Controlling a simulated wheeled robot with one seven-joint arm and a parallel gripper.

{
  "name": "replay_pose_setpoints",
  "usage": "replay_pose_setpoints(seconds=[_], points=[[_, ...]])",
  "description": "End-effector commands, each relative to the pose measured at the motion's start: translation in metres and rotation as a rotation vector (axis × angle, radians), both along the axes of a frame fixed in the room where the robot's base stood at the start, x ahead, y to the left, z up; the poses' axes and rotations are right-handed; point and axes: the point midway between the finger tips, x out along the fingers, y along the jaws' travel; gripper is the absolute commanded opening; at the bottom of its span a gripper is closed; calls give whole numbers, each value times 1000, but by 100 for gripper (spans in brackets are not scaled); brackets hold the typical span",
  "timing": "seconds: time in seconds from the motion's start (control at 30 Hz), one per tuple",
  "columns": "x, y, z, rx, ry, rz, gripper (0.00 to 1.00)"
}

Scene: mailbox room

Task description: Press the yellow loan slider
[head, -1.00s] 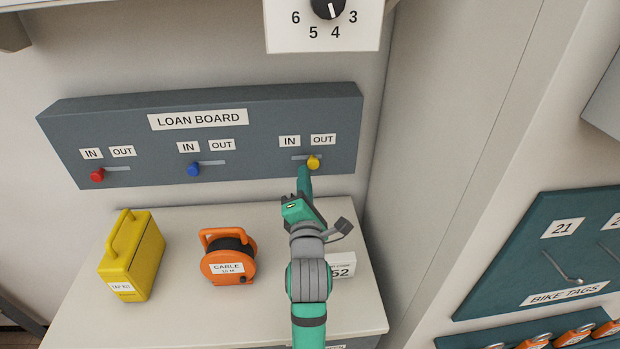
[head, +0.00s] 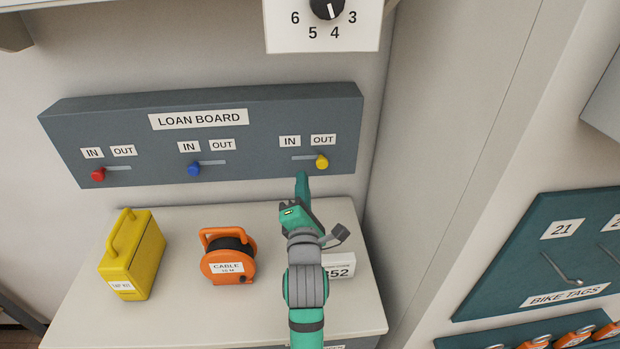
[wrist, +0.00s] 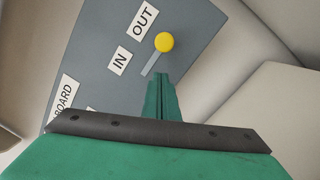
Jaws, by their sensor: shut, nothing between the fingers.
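The yellow loan slider (head: 322,162) is a round knob at the right end of its slot on the grey loan board (head: 258,117), under the OUT label. In the wrist view the yellow knob (wrist: 164,42) sits at the OUT end of the slot. My gripper (head: 302,174) is shut and empty, its tips just below and left of the knob and apart from it. In the wrist view its closed fingers (wrist: 160,80) point toward the slot, short of the knob.
A red slider (head: 98,174) and a blue slider (head: 193,169) sit at the IN ends of their slots.

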Motion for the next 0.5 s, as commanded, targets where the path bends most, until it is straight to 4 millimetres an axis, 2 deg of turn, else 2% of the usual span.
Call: replay_pose_setpoints(seconds=[0.03,0.2,0.5], points=[[-2,10,-6,-2,2,4,0],[-37,0,-9,0,1,-7,0],[-86,4,-14,1,1,7,0]])
